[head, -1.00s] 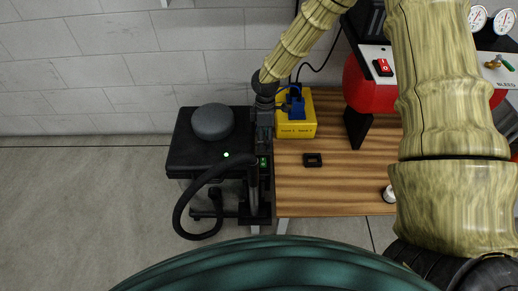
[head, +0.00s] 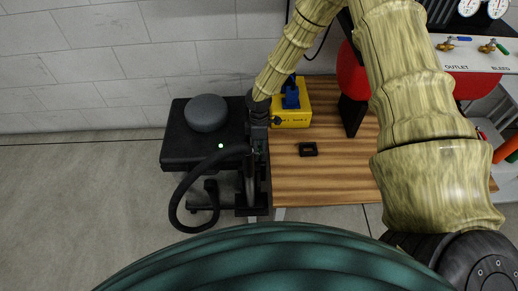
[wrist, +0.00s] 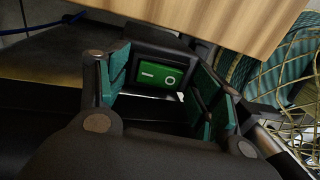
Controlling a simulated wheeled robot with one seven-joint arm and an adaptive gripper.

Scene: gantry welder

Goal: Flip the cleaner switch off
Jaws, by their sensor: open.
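The cleaner (head: 180,151) is a black unit with a round grey dome, a small green light and a black hose, standing left of the wooden table in the head view. Its switch (wrist: 160,75) is a green rocker marked I on the left and O on the right, in a black frame in the wrist view. I cannot tell which side is pressed in. My gripper (wrist: 165,82) is open, its teal-padded fingers on either side of the switch, with nothing held. In the head view my gripper (head: 257,135) points down at the cleaner's right side and mostly hides the switch.
The wooden table (head: 330,180) stands close on the right; its edge overhangs near the fingers in the wrist view (wrist: 230,25). On it are a yellow box (head: 292,118) with blue plugs and a small black frame (head: 308,149). The hose (head: 177,195) loops in front.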

